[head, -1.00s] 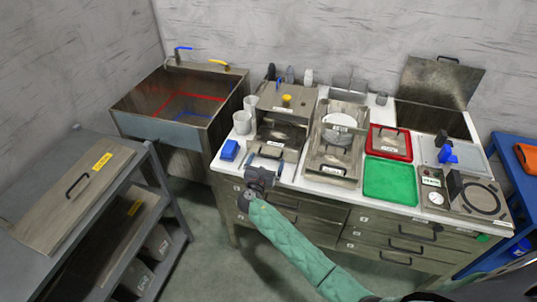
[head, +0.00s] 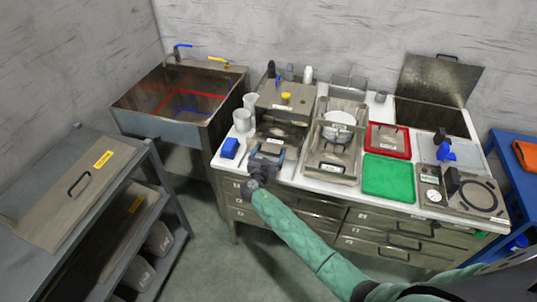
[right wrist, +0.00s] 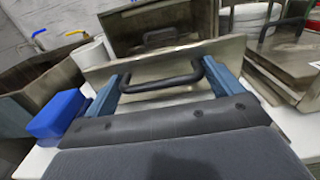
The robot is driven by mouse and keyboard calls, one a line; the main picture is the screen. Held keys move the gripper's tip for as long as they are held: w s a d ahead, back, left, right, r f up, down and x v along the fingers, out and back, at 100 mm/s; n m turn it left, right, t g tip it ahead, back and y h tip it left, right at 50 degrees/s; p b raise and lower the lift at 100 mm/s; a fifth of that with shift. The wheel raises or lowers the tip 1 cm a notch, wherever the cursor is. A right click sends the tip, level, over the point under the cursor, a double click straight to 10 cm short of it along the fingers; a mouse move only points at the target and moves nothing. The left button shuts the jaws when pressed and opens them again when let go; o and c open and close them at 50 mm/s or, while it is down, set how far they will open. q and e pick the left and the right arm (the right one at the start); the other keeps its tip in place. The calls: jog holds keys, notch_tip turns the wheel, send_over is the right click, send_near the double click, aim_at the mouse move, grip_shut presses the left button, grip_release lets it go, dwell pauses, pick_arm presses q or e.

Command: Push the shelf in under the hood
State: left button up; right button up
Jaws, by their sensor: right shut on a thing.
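The hood (head: 293,93) is a metal box with a yellow knob, at the back left of the white-topped bench. The shelf (head: 291,146) is a metal piece at its open front, with a pale label and a dark bar handle. My right gripper (head: 266,158) is at the shelf's front. In the right wrist view its blue fingers stand at the two ends of the black handle (right wrist: 160,83), and the shelf's front plate (right wrist: 105,70) is just beyond. The gripper is shut on the handle. The shelf's depth inside the hood is hard to see. My left gripper is out of view.
A blue block (head: 230,148) and white cups (head: 242,120) stand left of the hood. To the right are a metal frame with a white pot (head: 339,124), a red tray (head: 406,154) and a green tray (head: 390,194). A sink (head: 165,130) stands further left.

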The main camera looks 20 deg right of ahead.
aim_at(271, 147)
jog(key=b+x, duration=0.2)
jog(key=x, duration=0.7)
jog(key=shift+w+d+f+b, duration=0.15)
jog(key=shift+w+b, duration=0.1)
jog(key=shift+b, duration=0.15)
jog(key=b+x, duration=0.1)
jog(key=x, duration=0.3)
jog(key=shift+w+d, duration=0.15)
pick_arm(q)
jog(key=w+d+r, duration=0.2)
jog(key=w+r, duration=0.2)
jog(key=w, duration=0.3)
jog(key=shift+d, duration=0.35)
pick_arm(e)
jog(key=shift+r, duration=0.35)
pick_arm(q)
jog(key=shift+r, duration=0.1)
